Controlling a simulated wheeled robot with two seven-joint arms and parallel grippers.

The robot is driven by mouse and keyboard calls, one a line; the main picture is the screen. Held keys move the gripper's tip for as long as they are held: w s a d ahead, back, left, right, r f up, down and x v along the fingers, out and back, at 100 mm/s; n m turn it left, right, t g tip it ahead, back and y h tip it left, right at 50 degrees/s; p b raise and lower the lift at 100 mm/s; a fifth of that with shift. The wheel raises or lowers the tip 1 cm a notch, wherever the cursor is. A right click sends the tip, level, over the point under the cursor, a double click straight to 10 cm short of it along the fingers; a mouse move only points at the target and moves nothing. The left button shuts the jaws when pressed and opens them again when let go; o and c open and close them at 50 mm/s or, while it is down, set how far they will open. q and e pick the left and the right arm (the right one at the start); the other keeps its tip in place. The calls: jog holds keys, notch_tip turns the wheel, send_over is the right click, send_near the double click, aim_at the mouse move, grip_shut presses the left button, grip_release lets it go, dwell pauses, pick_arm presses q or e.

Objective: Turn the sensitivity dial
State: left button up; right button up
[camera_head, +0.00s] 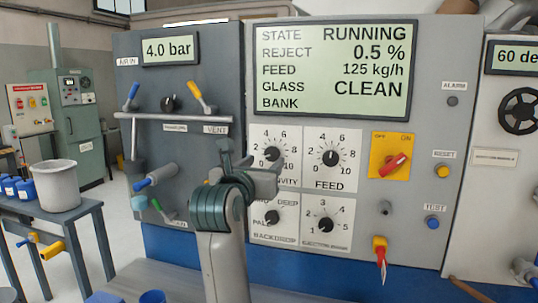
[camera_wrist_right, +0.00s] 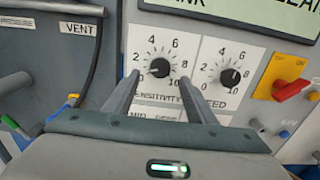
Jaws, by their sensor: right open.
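The sensitivity dial is a black knob (camera_head: 271,154) on a white scale plate at the upper left of the dial group. In the right wrist view the dial (camera_wrist_right: 160,68) shows whole, with a scale up to 10 around it; its pale mark seems to face left, toward the low numbers. My right gripper (camera_head: 250,163) is open in front of the panel and covers the left part of this plate. In the wrist view its fingers (camera_wrist_right: 163,88) stand to either side below the dial, with nothing between them. Whether they touch the panel cannot be told. My left gripper is out of view.
The feed dial (camera_head: 330,158) is just right of it, with the backdrop dial (camera_head: 273,217) and ejector dial (camera_head: 325,225) below. A red switch (camera_head: 396,162) on yellow sits further right. The display (camera_head: 335,70) above reads RUNNING. Valve handles (camera_head: 155,177) project at left.

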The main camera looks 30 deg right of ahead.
aim_at(271, 156)
jog(key=shift+p+x, duration=0.4)
jog(key=shift+x, duration=2.25)
jog(key=c, duration=1)
